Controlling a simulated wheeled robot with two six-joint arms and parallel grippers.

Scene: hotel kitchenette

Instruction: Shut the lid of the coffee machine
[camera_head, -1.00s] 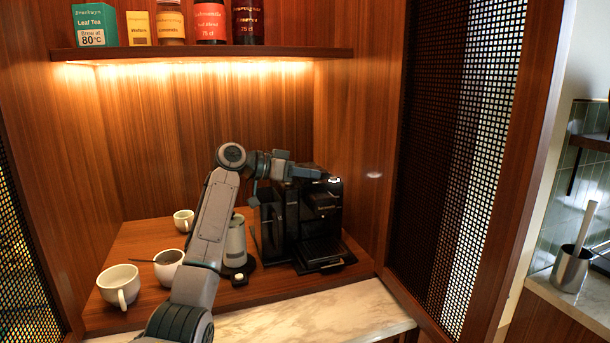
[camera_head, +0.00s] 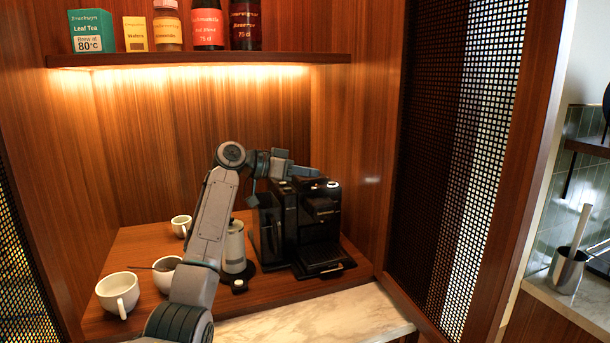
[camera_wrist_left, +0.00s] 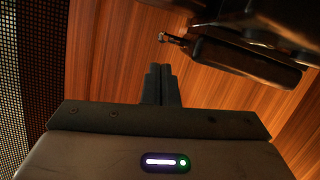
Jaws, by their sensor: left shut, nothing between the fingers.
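The black coffee machine (camera_head: 325,230) stands on the wooden cabinet floor, right of centre in the head view. My left gripper (camera_head: 314,171) is shut and empty, pointing right just above the machine's top. The gripper and forearm overlap the machine's top edge, so I cannot tell the lid's angle there. In the left wrist view the shut fingers (camera_wrist_left: 160,84) point at the wood panel. A dark slab-like part of the machine (camera_wrist_left: 245,60) with a small metal end is to their upper right, apart from them. My right gripper is not in view.
A white canister (camera_head: 234,248) stands left of the machine, beside my arm. Several white cups, one of them a nearer cup (camera_head: 117,292), stand farther left. A shelf (camera_head: 200,58) with jars and boxes is above. A perforated panel (camera_head: 430,170) stands to the right.

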